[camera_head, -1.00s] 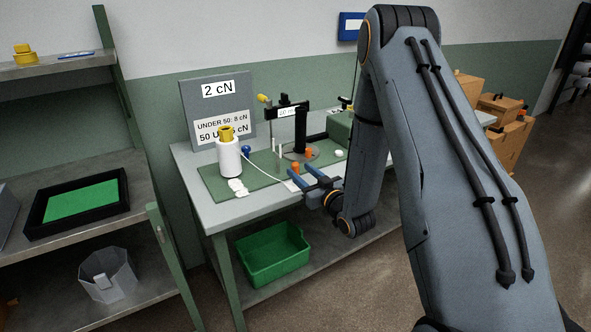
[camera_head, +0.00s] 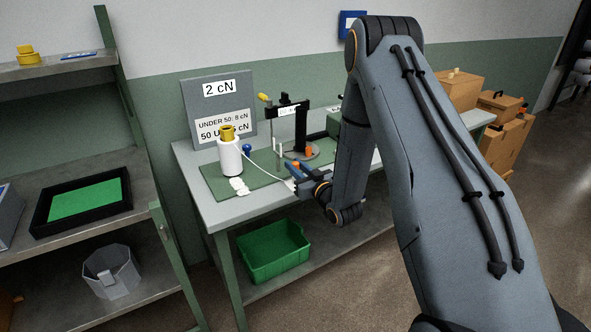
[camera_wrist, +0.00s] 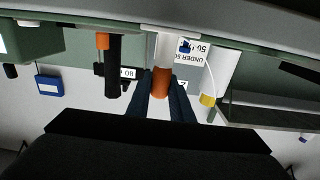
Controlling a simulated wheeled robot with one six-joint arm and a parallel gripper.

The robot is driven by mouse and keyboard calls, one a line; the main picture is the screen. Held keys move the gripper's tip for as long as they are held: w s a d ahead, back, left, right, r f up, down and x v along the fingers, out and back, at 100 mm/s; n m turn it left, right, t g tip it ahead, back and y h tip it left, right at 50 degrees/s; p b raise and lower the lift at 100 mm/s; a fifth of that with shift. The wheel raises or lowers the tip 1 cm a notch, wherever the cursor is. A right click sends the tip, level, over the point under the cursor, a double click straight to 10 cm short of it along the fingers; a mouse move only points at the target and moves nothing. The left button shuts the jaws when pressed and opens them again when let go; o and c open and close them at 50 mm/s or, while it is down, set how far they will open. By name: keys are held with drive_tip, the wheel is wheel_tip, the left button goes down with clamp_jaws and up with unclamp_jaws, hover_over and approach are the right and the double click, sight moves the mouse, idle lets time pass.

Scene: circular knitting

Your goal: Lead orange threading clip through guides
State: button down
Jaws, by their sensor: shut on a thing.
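The orange threading clip (camera_wrist: 161,83) is between the two dark fingers of my gripper (camera_wrist: 162,90) in the wrist view, which is upside down. In the head view my gripper (camera_head: 299,177) is low over the front edge of the green mat, with its fingers around the clip (camera_head: 295,164). A white yarn (camera_head: 268,170) runs from the yellow-topped white cone (camera_head: 229,158) toward the clip. Beyond the clip stand thin white posts (camera_head: 280,152), a blue-headed post (camera_head: 247,149) and a black stand (camera_head: 301,130). Which of these are guides, and the yarn's exact path, I cannot tell.
A second orange piece (camera_head: 309,151) sits at the black stand's base. The green mat (camera_head: 222,185) lies on the grey table (camera_head: 215,215), with a sign board (camera_head: 190,95) behind. A green bin (camera_head: 270,265) is below. A shelf (camera_head: 150,190) stands at left.

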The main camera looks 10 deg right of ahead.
drive_tip(key=shift+r, duration=0.15)
drive_tip(key=shift+r+b, duration=1.2)
drive_tip(key=shift+r, duration=3.7)
drive_tip(key=c, duration=2.1)
unclamp_jaws()
drive_tip(key=c, duration=0.4)
